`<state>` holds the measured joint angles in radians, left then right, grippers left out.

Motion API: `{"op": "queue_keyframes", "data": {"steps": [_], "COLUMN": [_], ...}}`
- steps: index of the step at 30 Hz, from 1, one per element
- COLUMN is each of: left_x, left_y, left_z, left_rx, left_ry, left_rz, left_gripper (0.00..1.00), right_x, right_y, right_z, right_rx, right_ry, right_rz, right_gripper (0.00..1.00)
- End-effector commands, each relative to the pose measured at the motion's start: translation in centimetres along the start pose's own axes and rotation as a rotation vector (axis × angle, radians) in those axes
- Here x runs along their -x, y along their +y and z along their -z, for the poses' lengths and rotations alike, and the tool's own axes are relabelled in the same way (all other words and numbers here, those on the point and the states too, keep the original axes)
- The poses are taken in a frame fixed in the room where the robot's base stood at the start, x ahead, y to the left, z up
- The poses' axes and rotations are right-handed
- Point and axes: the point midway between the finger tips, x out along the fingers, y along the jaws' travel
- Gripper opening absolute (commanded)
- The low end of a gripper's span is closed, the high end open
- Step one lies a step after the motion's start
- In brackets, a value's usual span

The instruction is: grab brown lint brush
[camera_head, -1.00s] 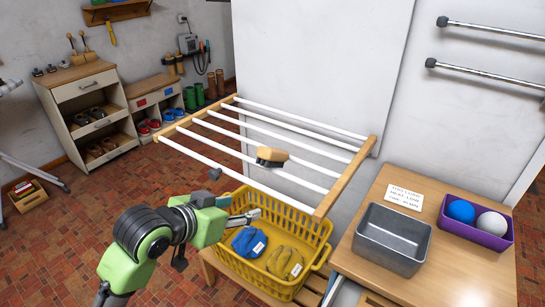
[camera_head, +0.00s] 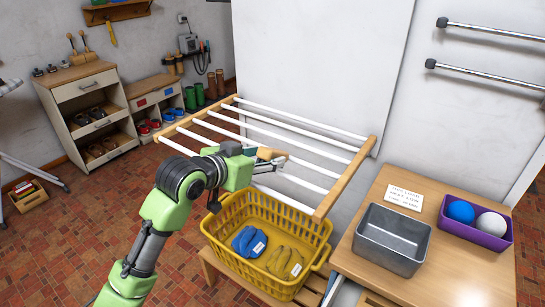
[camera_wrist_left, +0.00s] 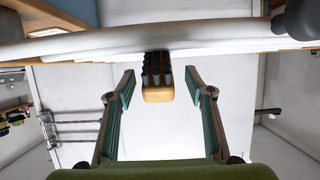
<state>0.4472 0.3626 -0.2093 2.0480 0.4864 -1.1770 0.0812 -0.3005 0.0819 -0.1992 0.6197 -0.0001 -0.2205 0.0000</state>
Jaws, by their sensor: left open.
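The brown lint brush (camera_head: 267,154) rests on the white bars of the drying rack (camera_head: 344,190). In the left wrist view the brush (camera_wrist_left: 158,95) shows a tan end with dark bristles, just below a white bar. My left gripper (camera_head: 272,163) is at the brush and hides part of it in the head view. In the wrist view my left gripper (camera_wrist_left: 160,78) is open, with one finger on each side of the brush and gaps showing between. I cannot tell how deep the brush sits between the fingers. My right gripper is not in view.
A yellow basket (camera_head: 235,263) with a blue cloth (camera_head: 249,241) and a yellow cloth (camera_head: 284,262) stands below the rack. A grey metal bin (camera_head: 391,240) and a purple box (camera_head: 475,228) with two balls stand on the wooden table to the right.

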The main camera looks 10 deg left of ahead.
Motion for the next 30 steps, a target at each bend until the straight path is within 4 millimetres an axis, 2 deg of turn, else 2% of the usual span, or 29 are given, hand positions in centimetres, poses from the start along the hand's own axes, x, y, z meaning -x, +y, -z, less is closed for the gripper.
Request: {"op": "queue_keyframes", "data": {"steps": [6, 9, 17, 19, 22, 23, 30], "left_x": [-3.3, -4.2, -4.5, -4.5, -4.5, -4.5, -4.4], "left_y": [0.3, 0.3, 0.2, 0.2, 0.2, 0.2, 0.2], "left_z": [-0.2, -0.2, -0.2, -0.2, -0.2, -0.3, -0.2], "left_rx": [0.003, 0.001, 0.0, 0.0, 0.0, 0.0, 0.0], "left_ry": [-0.002, -0.001, -0.001, -0.001, -0.001, -0.001, -0.001], "left_rz": [-0.001, 0.0, 0.001, 0.001, 0.001, 0.001, 0.001], "left_gripper": [0.49, 0.49, 0.49, 0.36, 0.1, 0.06, 0.06], "right_x": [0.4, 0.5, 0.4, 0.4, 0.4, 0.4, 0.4], "right_y": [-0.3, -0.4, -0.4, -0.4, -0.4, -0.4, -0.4], "right_z": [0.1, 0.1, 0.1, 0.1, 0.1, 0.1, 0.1], "right_rx": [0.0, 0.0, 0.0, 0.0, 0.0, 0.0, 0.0], "right_ry": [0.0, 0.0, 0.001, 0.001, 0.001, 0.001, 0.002], "right_rz": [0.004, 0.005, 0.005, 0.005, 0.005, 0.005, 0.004], "right_gripper": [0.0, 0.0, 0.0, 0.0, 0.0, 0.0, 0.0]}}
